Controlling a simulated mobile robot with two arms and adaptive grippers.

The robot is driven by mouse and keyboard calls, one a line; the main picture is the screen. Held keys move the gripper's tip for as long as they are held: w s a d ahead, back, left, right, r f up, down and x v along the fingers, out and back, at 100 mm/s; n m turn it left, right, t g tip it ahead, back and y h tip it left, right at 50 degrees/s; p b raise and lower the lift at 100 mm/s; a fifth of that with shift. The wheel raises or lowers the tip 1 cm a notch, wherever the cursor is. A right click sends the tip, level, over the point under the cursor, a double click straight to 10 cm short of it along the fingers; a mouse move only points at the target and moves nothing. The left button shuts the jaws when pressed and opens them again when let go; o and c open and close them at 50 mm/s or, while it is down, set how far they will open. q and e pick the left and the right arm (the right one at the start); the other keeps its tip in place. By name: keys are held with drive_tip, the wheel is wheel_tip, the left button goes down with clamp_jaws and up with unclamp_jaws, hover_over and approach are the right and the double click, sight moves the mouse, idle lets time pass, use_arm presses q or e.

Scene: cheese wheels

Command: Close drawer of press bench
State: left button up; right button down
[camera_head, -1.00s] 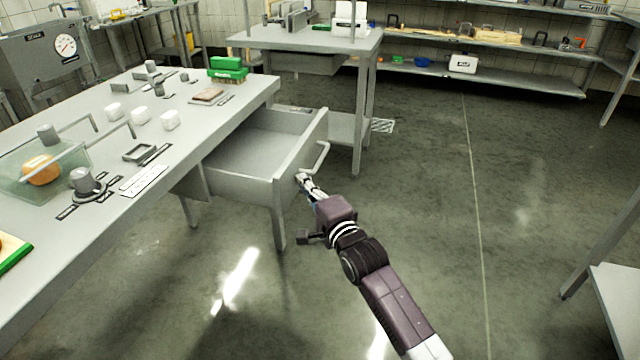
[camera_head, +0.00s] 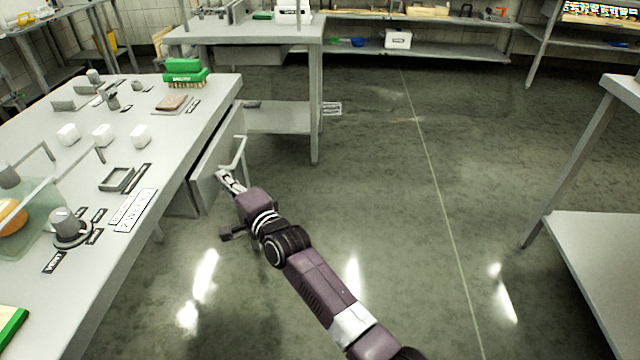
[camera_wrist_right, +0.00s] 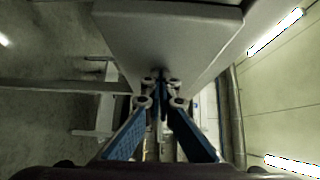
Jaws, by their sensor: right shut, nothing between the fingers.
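The press bench (camera_head: 150,195) is the grey metal table at the left in the head view. Its drawer (camera_head: 207,181) stands slightly out from under the tabletop, with a bar handle (camera_head: 241,155) on its front. My right gripper (camera_head: 224,174) is shut and empty, its fingertips at the drawer front beside the handle. In the right wrist view the closed fingers (camera_wrist_right: 160,90) point at the grey drawer front (camera_wrist_right: 165,40); whether they touch it is hard to tell. My left gripper is not in view.
White blocks (camera_head: 102,134), a green brush (camera_head: 186,72) and a glass box (camera_head: 30,225) stand on the benchtop. Another grey table (camera_head: 250,32) stands behind, and a steel table (camera_head: 600,250) at the right. The floor between is clear.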

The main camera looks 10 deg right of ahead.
drive_tip(key=shift+s+a+r, duration=0.15)
drive_tip(key=shift+a, duration=0.1)
